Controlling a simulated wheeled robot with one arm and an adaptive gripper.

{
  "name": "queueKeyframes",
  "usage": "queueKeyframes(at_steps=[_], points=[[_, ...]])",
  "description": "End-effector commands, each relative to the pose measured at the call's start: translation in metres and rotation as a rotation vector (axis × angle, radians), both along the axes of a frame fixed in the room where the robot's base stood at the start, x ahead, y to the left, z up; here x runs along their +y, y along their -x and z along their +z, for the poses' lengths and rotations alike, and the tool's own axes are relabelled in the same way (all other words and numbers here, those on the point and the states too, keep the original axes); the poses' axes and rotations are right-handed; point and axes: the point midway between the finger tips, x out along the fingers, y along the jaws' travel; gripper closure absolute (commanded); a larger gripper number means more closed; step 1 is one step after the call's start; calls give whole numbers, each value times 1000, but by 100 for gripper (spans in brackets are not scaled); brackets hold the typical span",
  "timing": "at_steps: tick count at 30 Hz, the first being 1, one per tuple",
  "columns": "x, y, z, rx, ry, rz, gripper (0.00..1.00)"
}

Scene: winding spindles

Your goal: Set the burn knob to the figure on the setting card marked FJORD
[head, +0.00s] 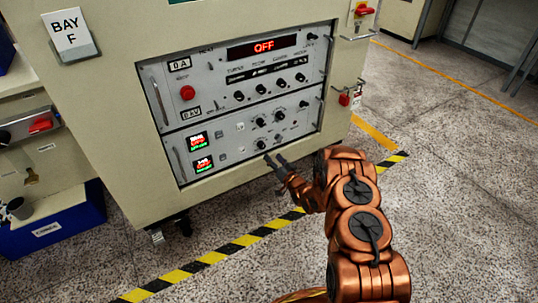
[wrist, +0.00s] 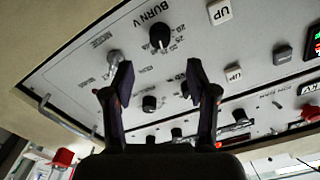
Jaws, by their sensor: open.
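The burn knob (wrist: 159,38) is a black knob with a pale pointer line, under the upside-down label "BURN V" in the wrist view. Small figures ring it, too blurred to read surely. In the head view a black knob low on the lower panel (head: 261,145), just above my fingertips, appears to be the same one. My gripper (head: 273,161) is open and empty in front of the panel's lower edge. In the wrist view its two fingers (wrist: 157,76) stand apart, with the burn knob beyond and between them. I see no card that reads FJORD.
The cabinet's upper panel has a red "OFF" display (head: 264,46), a red button (head: 187,92) and several knobs. A "BAY F" sign (head: 68,32) is on the cabinet's left. A blue bin (head: 58,225) stands at left. Striped tape (head: 205,262) marks the floor, which is clear at right.

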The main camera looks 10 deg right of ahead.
Motion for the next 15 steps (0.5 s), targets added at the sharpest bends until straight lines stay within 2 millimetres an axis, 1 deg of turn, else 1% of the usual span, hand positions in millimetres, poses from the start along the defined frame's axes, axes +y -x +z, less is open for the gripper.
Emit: queueKeyframes(at_steps=[3,6,10,15], points=[[-5,16,-2,7,-2,-1,42],[-8,26,-1,4,-1,0,42],[-11,34,-1,3,-1,0,42],[-11,38,-1,4,-2,0,42]])
